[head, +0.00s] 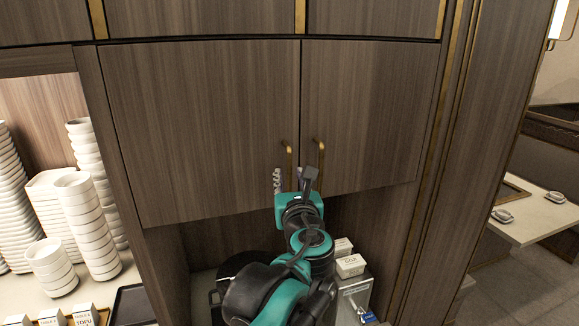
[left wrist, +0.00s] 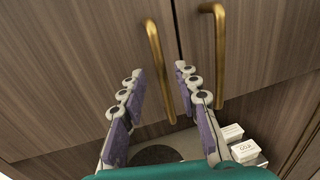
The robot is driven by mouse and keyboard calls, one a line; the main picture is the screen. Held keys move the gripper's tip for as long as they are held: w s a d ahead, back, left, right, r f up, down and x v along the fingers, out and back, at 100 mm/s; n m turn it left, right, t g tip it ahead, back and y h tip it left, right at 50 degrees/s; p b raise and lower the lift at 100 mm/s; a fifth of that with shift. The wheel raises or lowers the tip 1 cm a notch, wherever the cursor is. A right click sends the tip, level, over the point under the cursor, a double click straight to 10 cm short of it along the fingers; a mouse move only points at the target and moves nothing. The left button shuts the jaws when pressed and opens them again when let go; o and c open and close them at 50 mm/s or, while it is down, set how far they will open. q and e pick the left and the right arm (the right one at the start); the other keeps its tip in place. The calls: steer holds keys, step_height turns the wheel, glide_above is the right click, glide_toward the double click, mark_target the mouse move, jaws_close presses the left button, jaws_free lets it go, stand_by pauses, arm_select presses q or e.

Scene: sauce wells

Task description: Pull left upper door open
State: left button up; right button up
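The left upper door (head: 200,125) is a brown wood panel and looks shut, level with the right upper door (head: 372,105). Its brass bar handle (head: 289,158) is near its lower right corner. It also shows in the left wrist view (left wrist: 157,55). My left gripper (head: 292,182) is at the lower edge of the doors. Its purple-padded fingers are open. In the left wrist view the handle appears between the fingertips, with gaps on both sides; I cannot tell how deep it sits. My right gripper is not in view.
The right door's brass handle (left wrist: 219,55) is close beside the right finger. Below the doors is an open niche with small white boxes (head: 350,265). Stacked white bowls (head: 85,220) stand on the left counter. A table (head: 540,212) is at far right.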

mark_target(290, 173)
arm_select(q)
steer(key=w, duration=0.3)
steer(key=shift+w+f, duration=0.1)
steer(key=shift+w, duration=0.15)
steer(key=shift+s+a, duration=0.15)
steer(key=shift+s, duration=0.05)
steer(key=shift+w, duration=0.1)
jaws_close()
